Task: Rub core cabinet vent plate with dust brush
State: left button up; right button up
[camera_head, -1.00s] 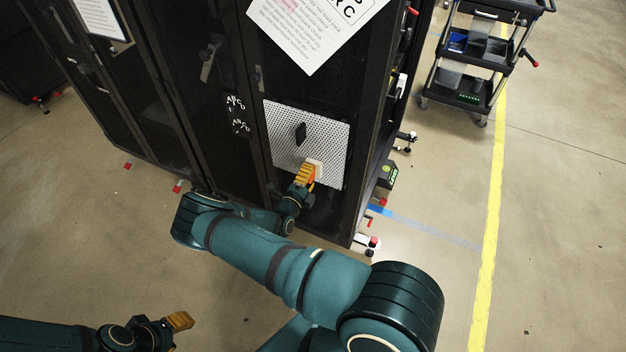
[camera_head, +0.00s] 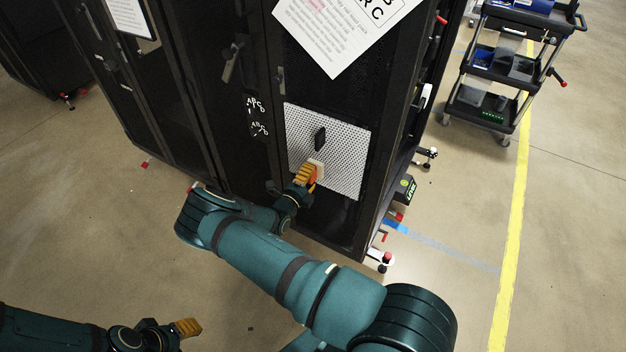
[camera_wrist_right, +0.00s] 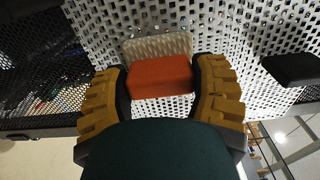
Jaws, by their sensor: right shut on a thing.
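The vent plate (camera_head: 347,150) is a white perforated sheet low on the front of the black cabinet (camera_head: 380,110), with a black block (camera_head: 320,138) near its middle. My right gripper (camera_head: 307,174) is at the plate's lower left part, shut on the dust brush (camera_head: 317,168). In the right wrist view, the brush (camera_wrist_right: 160,77) shows an orange-red body between the two yellow fingers, with pale bristles facing the vent plate (camera_wrist_right: 215,32). The bristles look to be at the plate; contact is hard to confirm. My left gripper (camera_head: 186,328) is low at the left, away from the cabinet, its opening unclear.
A white paper sign (camera_head: 335,35) is on the cabinet above the plate. A dark trolley (camera_head: 500,75) with bins stands at the upper right, beside a yellow floor line (camera_head: 515,220). Red-tipped feet stick out at the cabinet base. Floor in front is clear.

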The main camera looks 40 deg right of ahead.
jog(key=w+b, duration=0.1)
jog(key=w+a+b, duration=0.1)
jog(key=w, duration=0.1)
jog(key=w+b, duration=0.1)
jog(key=shift+w+a+f, duration=0.1)
jog(key=shift+w+a, duration=0.15)
jog(key=shift+a, duration=0.15)
jog(key=shift+w+a, duration=0.25)
jog(key=shift+w, duration=0.35)
